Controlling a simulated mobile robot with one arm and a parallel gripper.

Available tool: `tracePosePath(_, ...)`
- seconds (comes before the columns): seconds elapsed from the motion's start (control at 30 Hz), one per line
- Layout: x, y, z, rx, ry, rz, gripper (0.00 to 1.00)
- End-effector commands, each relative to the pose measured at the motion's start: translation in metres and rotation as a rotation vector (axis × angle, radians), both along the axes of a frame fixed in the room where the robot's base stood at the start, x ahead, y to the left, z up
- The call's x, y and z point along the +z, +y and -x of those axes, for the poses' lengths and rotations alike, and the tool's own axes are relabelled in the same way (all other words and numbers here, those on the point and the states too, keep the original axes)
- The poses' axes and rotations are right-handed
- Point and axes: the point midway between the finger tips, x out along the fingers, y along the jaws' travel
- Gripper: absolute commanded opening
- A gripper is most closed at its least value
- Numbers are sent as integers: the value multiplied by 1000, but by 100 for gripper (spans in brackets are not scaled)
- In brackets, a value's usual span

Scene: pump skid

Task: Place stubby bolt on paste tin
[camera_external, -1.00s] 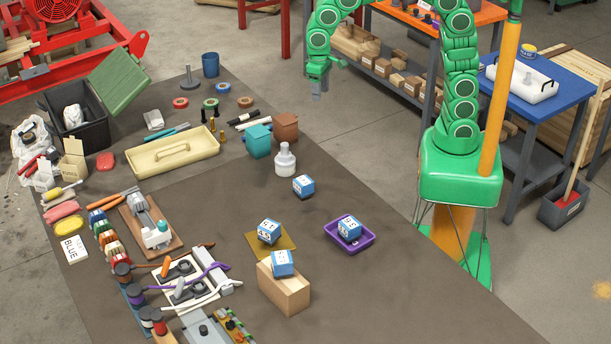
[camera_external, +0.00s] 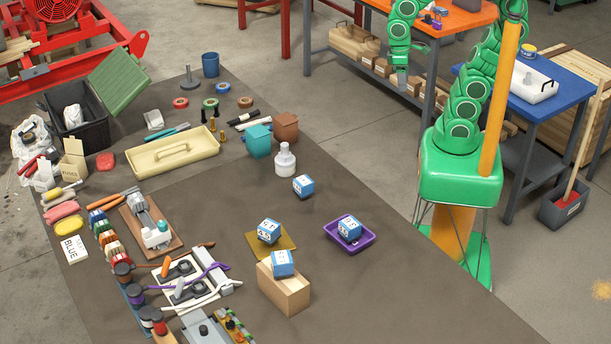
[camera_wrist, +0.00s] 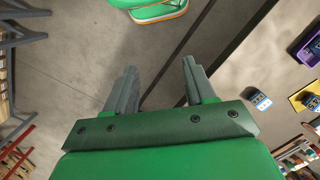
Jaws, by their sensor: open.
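Small upright bolt-like pieces with dark tops and brass-coloured parts stand by the cream tray on the dark bench; a short one (camera_external: 222,137) is at the front. I cannot tell for sure which is the stubby bolt. A small round yellow tin (camera_external: 528,50) on the blue table at the right may be the paste tin; its label is too small to read. My gripper (camera_external: 402,84) hangs in the air between the bench and the orange table, far from both. In the wrist view my gripper (camera_wrist: 160,90) has its fingers apart with nothing between them.
A white tray (camera_external: 510,86) with black handles lies on the blue table (camera_external: 560,92). The orange table (camera_external: 475,17) has wood blocks on its lower shelf. The cream tray (camera_external: 172,158), blue-and-white blocks and a purple tray (camera_external: 360,243) lie on the bench. Bare floor lies under my gripper.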

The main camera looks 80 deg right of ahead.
Motion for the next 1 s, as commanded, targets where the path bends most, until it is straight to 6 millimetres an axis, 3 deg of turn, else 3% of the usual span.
tracePosePath(0.1, -1, -9, 23, 10, -7, 13, 55)
tracePosePath(0.27, -5, -10, 37, 26, -1, 8, 55)
tracePosePath(1.0, -5, -10, 39, 29, 2, 7, 55)
